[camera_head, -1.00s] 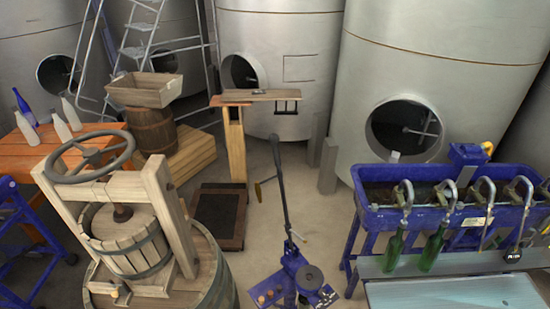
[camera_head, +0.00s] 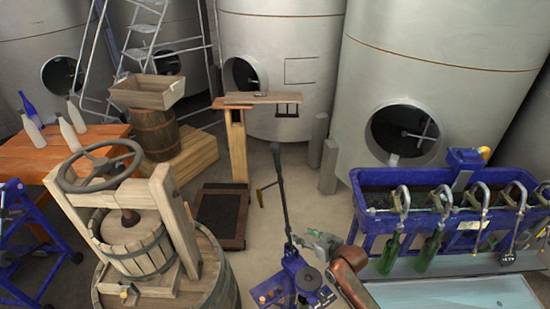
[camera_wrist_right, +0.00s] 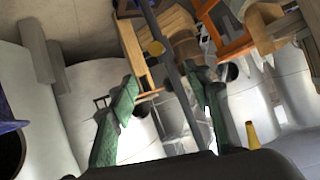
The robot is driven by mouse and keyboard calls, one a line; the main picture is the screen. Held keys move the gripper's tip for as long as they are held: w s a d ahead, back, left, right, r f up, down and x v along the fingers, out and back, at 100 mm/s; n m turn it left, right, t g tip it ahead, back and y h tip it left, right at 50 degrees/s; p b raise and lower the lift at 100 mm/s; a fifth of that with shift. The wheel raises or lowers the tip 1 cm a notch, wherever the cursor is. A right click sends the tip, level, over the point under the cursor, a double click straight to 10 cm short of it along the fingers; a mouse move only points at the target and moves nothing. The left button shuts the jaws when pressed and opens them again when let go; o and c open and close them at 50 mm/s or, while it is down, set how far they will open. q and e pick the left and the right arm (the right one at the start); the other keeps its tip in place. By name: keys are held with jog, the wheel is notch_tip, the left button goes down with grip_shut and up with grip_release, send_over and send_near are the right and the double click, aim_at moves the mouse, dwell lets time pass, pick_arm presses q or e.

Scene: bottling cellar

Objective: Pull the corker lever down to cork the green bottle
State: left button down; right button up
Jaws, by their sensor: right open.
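The blue corker (camera_head: 292,284) stands on the floor at the bottom middle of the head view. Its dark lever (camera_head: 281,190) rises nearly upright from it. My right gripper (camera_head: 309,241) is open, just right of the lever's lower part in the head view. In the right wrist view the lever (camera_wrist_right: 168,45) runs between the two green fingers of my right gripper (camera_wrist_right: 163,82); I cannot tell whether they touch it. Two green bottles (camera_head: 390,254) (camera_head: 431,251) hang at the filler spouts. No bottle shows clearly in the corker. My left gripper is out of view.
The blue filler trough (camera_head: 362,212) and a pale bench (camera_head: 455,293) stand at the right. A wooden press (camera_head: 165,225) is at the left front. A platform scale (camera_head: 220,215) stands behind the corker. Bare floor (camera_head: 275,225) lies around the lever.

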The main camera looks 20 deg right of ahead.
jog(key=w+a+r+t+y, duration=0.1)
jog(key=w+r, duration=0.2)
jog(key=r, duration=0.3)
jog(key=w+r+n+t+y, duration=0.1)
jog(key=w+r, duration=0.2)
jog(key=r, duration=0.3)
jog(key=w+a+r+t, duration=0.1)
jog(key=w+r, duration=0.2)
jog(key=r, duration=0.3)
jog(key=t+y+p, duration=0.1)
jog(key=y+p, duration=0.1)
jog(key=y, duration=0.1)
send_near(279, 149)
jog(key=shift+n, duration=0.3)
jog(key=x, duration=0.4)
jog(key=shift+w+a+f, duration=0.1)
jog(key=shift+w+a, duration=0.1)
jog(key=p+x, duration=0.1)
jog(key=x, duration=0.5)
jog(key=shift+w+a+p, duration=0.1)
jog(key=shift+w+p, duration=0.25)
jog(key=shift+w, duration=0.05)
jog(key=shift+w+a, duration=0.25)
jog(key=shift+w, duration=0.15)
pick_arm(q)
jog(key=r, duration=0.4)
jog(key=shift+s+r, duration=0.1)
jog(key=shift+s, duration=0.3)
pick_arm(e)
grip_shut()
